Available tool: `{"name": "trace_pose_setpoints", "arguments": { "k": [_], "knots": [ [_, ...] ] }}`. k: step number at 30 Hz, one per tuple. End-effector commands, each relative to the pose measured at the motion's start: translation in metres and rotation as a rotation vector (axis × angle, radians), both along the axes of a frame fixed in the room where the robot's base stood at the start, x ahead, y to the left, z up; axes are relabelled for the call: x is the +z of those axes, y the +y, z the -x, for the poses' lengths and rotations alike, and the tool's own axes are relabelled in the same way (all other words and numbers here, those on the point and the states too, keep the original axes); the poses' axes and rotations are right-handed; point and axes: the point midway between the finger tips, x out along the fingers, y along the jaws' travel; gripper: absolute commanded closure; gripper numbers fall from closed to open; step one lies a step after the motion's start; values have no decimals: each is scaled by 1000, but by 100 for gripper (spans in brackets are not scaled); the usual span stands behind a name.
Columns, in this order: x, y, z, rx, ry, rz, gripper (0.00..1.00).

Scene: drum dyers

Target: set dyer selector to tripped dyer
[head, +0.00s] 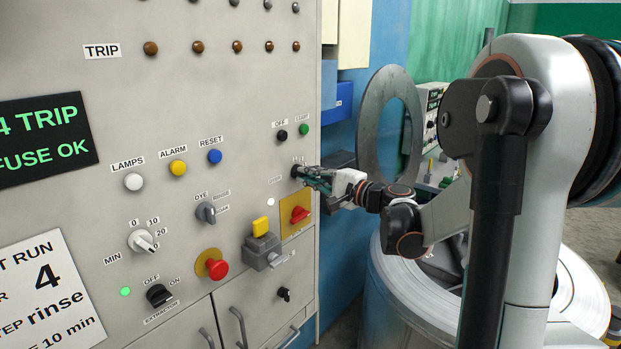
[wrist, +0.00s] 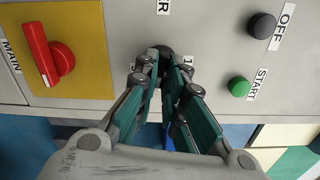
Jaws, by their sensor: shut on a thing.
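The dyer selector is a small black knob (wrist: 163,50) on the grey panel, with a label ending in "R" and a "1" mark beside it in the wrist view. My gripper (wrist: 168,72) is shut on this knob, and its fingers hide most of it. In the head view my gripper (head: 312,177) reaches the panel from the right at the knob. The knob's pointing direction cannot be told. A black display (head: 45,137) shows green text reading "4 TRIP" and "FUSE OK", cut off at the left.
A red main switch (wrist: 52,62) on a yellow plate is near the knob. Black OFF (wrist: 262,26) and green START (wrist: 240,88) buttons sit on its other side. A yellow-topped grey interlock (head: 262,248) and red mushroom button (head: 215,268) stick out below. A steel drum (head: 400,300) stands right.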

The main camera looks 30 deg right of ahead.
Motion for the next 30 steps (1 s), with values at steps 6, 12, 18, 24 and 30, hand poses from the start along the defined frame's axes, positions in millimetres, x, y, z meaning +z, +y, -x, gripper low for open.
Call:
{"name": "trace_pose_setpoints", "arguments": {
  "k": [6, 12, 18, 24, 30],
  "knots": [
    [-2, 0, 1, -2, 57, -150, 100],
    [-2, 0, 1, -2, 92, -247, 100],
    [-2, 0, 1, -2, 111, -299, 100],
    [-3, 0, 1, -2, 117, -315, 100],
    [-3, 0, 1, -2, 117, -316, 100]
  ]
}}
